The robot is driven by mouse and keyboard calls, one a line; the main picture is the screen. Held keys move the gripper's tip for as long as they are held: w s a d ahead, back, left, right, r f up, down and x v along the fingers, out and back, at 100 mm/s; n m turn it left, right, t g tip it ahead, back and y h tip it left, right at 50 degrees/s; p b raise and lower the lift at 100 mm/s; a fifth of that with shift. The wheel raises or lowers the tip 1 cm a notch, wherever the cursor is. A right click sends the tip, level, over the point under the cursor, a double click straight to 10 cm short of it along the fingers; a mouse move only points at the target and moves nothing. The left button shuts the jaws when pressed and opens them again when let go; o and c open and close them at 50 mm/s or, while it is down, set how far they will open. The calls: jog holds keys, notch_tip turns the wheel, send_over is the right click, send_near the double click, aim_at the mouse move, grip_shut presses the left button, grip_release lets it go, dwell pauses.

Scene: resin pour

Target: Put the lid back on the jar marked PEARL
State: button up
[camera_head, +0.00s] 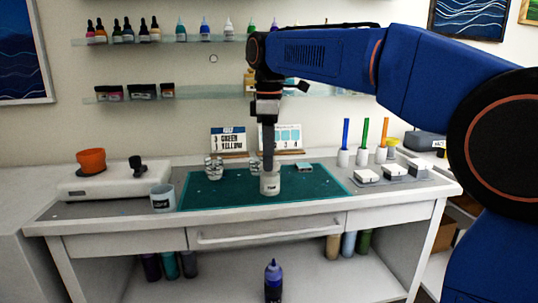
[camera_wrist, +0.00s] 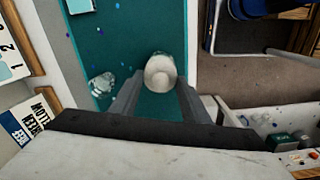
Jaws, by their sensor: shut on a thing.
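A small white jar (camera_head: 270,187) with dark lettering, too small to read surely, stands upright on the teal mat. My gripper (camera_head: 268,168) points straight down at the jar's top, its fingers shut on a pale round piece that looks like the lid. In the wrist view the two fingers of my gripper (camera_wrist: 159,86) flank this pale round lid (camera_wrist: 160,74). It sits over or on the jar's mouth. I cannot tell whether it rests fully on the rim, as the fingers hide the join.
A labelled grey cup (camera_head: 162,198) is at the left. White blocks (camera_head: 367,176) and coloured sticks in holders (camera_head: 363,147) are at the right. Cards (camera_head: 228,140) stand behind. The mat's front right is clear.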

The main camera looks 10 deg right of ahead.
jog(key=o, duration=1.6)
jog(key=shift+c, duration=0.2)
jog(key=shift+r, duration=0.15)
jog(key=shift+r, duration=3.4)
jog(key=shift+c, duration=0.6)
grip_shut()
jog(key=shift+f, duration=2.75)
jog(key=shift+r, duration=0.1)
